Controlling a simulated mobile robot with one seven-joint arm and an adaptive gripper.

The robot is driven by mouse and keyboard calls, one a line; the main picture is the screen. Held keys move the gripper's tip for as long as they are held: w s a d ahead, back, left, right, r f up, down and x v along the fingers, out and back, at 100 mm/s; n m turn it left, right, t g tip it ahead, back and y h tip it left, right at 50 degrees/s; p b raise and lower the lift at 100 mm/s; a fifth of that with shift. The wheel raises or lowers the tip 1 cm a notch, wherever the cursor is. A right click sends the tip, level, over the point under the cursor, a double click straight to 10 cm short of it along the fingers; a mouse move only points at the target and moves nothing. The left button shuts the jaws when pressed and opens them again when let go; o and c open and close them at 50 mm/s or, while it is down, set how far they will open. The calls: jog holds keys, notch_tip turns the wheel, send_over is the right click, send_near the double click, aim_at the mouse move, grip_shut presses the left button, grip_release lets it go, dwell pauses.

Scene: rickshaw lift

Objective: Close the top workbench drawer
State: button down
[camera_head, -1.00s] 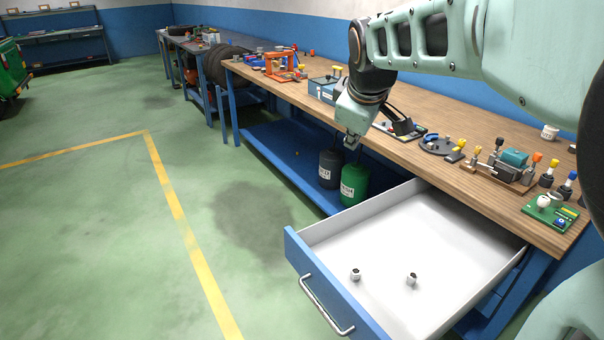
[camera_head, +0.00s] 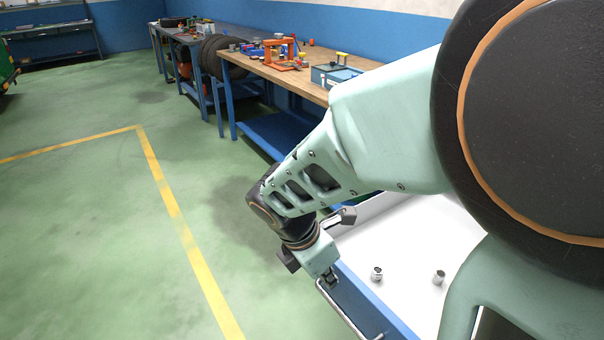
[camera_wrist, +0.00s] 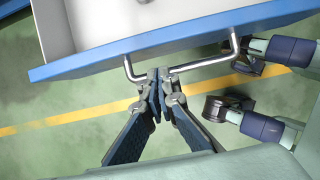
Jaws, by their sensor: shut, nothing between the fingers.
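The top drawer is pulled out, with a white inside and a blue front (camera_head: 366,301). In the wrist view the blue front (camera_wrist: 195,38) crosses the upper picture, with a metal bar handle (camera_wrist: 205,64) along it. My gripper (camera_head: 330,281) is at the outer side of the drawer front, close to the handle's far end. In the wrist view my gripper (camera_wrist: 158,74) is shut and empty, its tips at the handle near its left end. I cannot tell whether they touch the bar. Two small metal pieces (camera_head: 377,273) (camera_head: 438,277) lie in the drawer.
The wooden workbench top (camera_head: 258,66) carries an orange frame (camera_head: 281,52) and a blue box (camera_head: 335,75). My arm hides much of the bench and drawer. Open green floor (camera_head: 90,240) with a yellow line lies to the left.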

jog(key=b, duration=0.2)
send_over(342, 298)
jog(key=s+a, duration=0.1)
jog(key=a, duration=0.1)
notch_tip(342, 298, down, 6)
